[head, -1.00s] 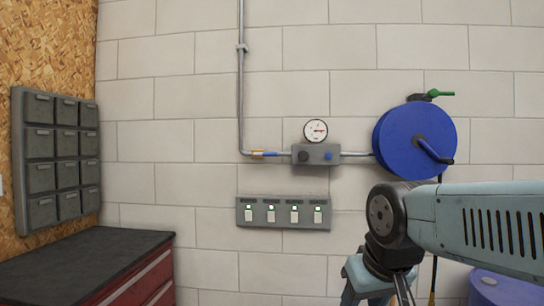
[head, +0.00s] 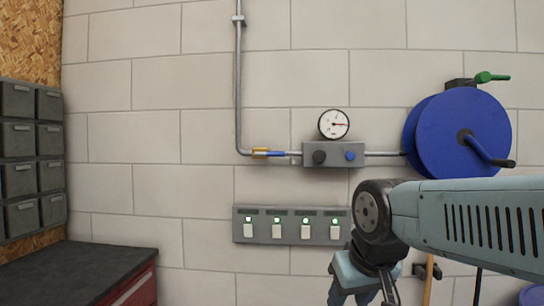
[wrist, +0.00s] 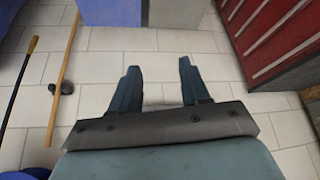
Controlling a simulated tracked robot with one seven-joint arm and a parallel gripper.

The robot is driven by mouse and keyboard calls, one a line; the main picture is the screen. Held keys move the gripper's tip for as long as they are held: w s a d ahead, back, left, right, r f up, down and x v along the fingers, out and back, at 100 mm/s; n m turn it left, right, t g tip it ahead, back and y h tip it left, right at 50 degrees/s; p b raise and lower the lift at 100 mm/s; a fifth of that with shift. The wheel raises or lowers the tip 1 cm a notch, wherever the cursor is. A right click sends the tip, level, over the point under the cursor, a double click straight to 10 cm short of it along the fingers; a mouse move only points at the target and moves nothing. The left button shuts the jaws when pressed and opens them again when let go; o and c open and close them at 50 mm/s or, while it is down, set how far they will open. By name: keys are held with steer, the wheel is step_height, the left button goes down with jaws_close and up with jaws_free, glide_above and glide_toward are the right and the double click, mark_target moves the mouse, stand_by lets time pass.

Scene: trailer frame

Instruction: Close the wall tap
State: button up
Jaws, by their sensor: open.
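A brass-yellow valve with a blue lever (head: 262,153) sits on the grey wall pipe, left of the regulator block. Its lever lies along the horizontal pipe. A green lever (head: 490,77) on a dark fitting sticks out to the right above the blue hose reel. I cannot tell for certain which of the two is the wall tap. My gripper (wrist: 158,66) is open and empty, its two fingers apart over the tiled floor in the wrist view. In the head view my arm hangs at the lower right, below and apart from both levers; the fingertips are not shown there.
The regulator block (head: 333,154) carries a gauge (head: 334,124) and two knobs. A switch panel (head: 291,225) is below it. The blue hose reel (head: 460,133) is at the right. A dark-topped red cabinet (head: 75,270) and grey bins (head: 31,165) are at the left.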

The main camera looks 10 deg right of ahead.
steer(key=shift+w+a, duration=0.1)
steer(key=shift+a, duration=0.05)
steer(key=n+t+h, duration=0.7)
steer(key=n+h, duration=0.3)
steer(key=n, duration=0.1)
glide_toward(275, 154)
steer(key=x, duration=1.1)
jaws_close()
